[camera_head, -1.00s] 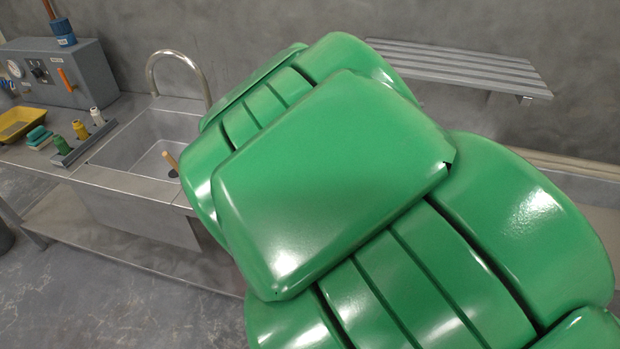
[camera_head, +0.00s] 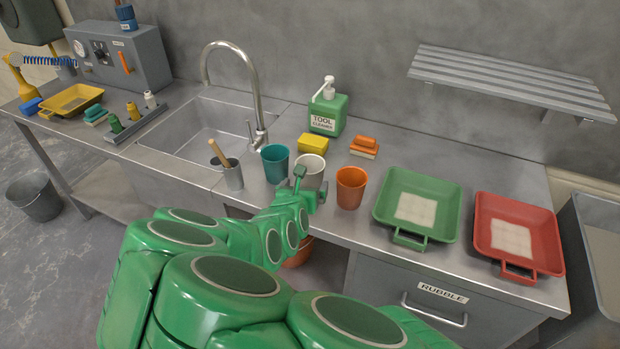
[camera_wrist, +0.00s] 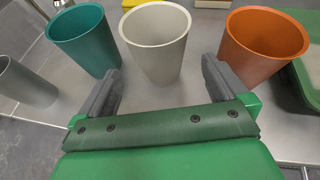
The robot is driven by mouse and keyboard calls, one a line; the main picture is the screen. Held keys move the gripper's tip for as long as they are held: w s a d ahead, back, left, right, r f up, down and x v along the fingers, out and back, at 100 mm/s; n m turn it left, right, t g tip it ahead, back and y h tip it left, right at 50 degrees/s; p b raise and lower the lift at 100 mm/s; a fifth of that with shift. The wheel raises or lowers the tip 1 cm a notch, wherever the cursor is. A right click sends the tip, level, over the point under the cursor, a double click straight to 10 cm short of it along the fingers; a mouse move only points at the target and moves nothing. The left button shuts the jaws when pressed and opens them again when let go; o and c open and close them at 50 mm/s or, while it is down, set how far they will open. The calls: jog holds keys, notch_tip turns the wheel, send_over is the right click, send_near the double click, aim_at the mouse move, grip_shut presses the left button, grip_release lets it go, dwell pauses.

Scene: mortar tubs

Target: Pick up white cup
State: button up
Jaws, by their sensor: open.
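The white cup (camera_head: 311,166) stands upright on the metal counter, between a teal cup (camera_head: 275,163) on its left and an orange cup (camera_head: 351,187) on its right. In the wrist view the white cup (camera_wrist: 156,45) is just beyond my gripper (camera_wrist: 160,78), roughly centred between its two grey fingers. The fingers are open and empty, with the cup's base a little past their tips. In the head view my gripper (camera_head: 308,188) is in front of the white cup and hides its lower part.
A grey holder (camera_head: 231,174) with a wooden handle stands left of the cups. Behind are a yellow sponge (camera_head: 313,143), a green soap dispenser (camera_head: 328,108) and an orange block (camera_head: 364,147). Green (camera_head: 382,214) and red (camera_head: 483,237) trays lie right. The sink (camera_head: 205,132) is left.

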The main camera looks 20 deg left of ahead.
aim_at(313, 171)
jog(key=shift+x, duration=3.85)
jog(key=c, duration=0.9)
jog(key=shift+r, duration=0.25)
notch_tip(313, 171, up, 9)
jog(key=shift+r, duration=0.25)
